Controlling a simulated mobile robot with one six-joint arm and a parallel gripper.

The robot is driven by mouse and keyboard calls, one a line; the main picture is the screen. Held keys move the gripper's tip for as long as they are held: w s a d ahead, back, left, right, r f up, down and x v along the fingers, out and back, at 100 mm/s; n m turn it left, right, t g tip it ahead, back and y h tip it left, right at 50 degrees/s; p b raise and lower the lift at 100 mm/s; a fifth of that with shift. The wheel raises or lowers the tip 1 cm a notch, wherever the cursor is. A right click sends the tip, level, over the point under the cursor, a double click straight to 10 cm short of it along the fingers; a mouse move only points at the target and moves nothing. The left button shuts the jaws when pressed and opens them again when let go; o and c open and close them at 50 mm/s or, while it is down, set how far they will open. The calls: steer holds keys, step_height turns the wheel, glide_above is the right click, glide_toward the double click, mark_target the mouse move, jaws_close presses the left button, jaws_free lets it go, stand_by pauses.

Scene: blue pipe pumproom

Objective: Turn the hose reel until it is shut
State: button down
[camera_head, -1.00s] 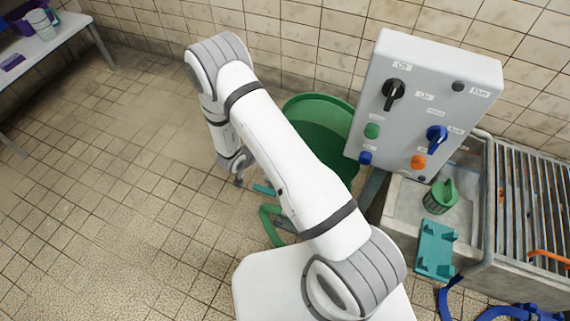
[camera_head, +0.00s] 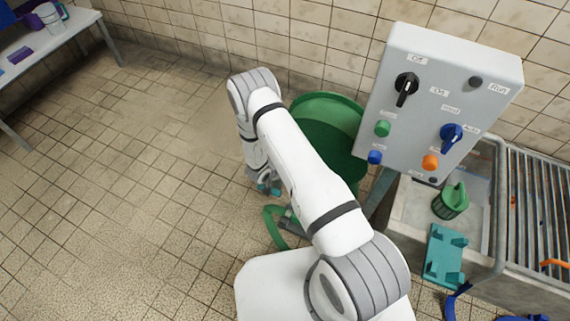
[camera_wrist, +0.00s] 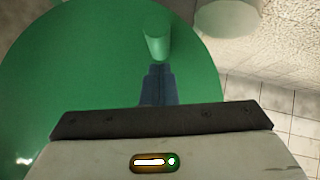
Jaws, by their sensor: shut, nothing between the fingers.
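The hose reel (camera_head: 335,135) is a large green round drum behind my arm in the head view, which hides part of it. In the wrist view its green disc face (camera_wrist: 70,75) fills the left and centre. A green peg-like handle (camera_wrist: 157,42) stands out from that face. The fingers of my gripper (camera_wrist: 158,75) are shut and empty, with their tips right by the handle's lower end. I cannot tell if they touch it. In the head view my gripper (camera_head: 264,184) is low at the reel's left side, partly hidden by my arm.
A grey control panel (camera_head: 440,100) with knobs and buttons stands right of the reel. A green hose (camera_head: 275,232) lies below my arm. Tiled floor (camera_head: 130,190) at left is free.

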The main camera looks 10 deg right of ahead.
steer(key=shift+s+d+f, duration=0.1)
steer(key=shift+d+f, duration=0.1)
steer(key=shift+f, duration=0.5)
